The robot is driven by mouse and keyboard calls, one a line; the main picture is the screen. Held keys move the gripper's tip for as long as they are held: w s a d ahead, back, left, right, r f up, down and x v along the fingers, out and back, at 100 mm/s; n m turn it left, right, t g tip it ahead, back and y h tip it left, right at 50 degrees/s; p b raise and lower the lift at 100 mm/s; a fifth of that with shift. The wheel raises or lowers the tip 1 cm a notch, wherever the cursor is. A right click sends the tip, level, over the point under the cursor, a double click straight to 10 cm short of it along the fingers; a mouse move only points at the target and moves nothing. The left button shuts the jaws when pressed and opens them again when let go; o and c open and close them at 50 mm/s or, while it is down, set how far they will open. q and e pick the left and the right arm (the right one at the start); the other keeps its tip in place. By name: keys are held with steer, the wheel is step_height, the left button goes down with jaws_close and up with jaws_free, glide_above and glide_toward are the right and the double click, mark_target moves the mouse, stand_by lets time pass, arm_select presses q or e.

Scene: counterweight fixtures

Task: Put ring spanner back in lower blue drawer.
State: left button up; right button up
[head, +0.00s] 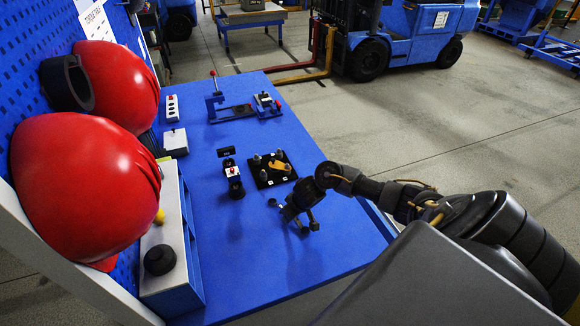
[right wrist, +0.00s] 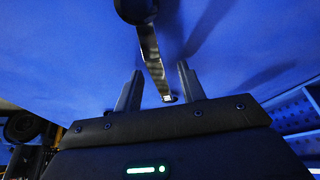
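My right gripper (head: 308,228) is low over the blue bench top, in the middle of the head view. In the right wrist view its two fingers (right wrist: 160,90) stand apart. A narrow shiny metal strip (right wrist: 153,62) with a dark round end (right wrist: 135,8) runs toward the gap between them. It may be the ring spanner, but I cannot tell for sure. No clear contact with the fingers shows. A blue edge (head: 376,216) at the bench's right side may be a drawer; my arm partly hides it. My left gripper is out of view.
Two red helmets (head: 85,175) hang at the left. A white-topped box (head: 170,215) with a black knob (head: 160,260) stands below them. A black plate with pegs (head: 270,168) and a small fixture (head: 232,178) stand near the gripper. The front of the blue bench (head: 240,280) is clear.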

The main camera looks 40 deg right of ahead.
jaws_close()
steer(key=shift+r, duration=0.15)
steer(key=shift+r, duration=0.2)
step_height(320, 180, up, 3)
steer(key=shift+w+f, duration=0.1)
steer(key=shift+f, duration=0.1)
steer(key=s+a+r+p, duration=0.2)
steer(key=s+r+p, duration=0.1)
steer(key=s+r, duration=0.2)
steer(key=s+a+r+p, duration=0.2)
steer(key=s+r+p, duration=0.1)
steer(key=s, duration=0.5)
steer(key=shift+s+a+r, duration=0.2)
steer(key=shift+a+r, duration=0.2)
steer(key=shift+r, duration=0.5)
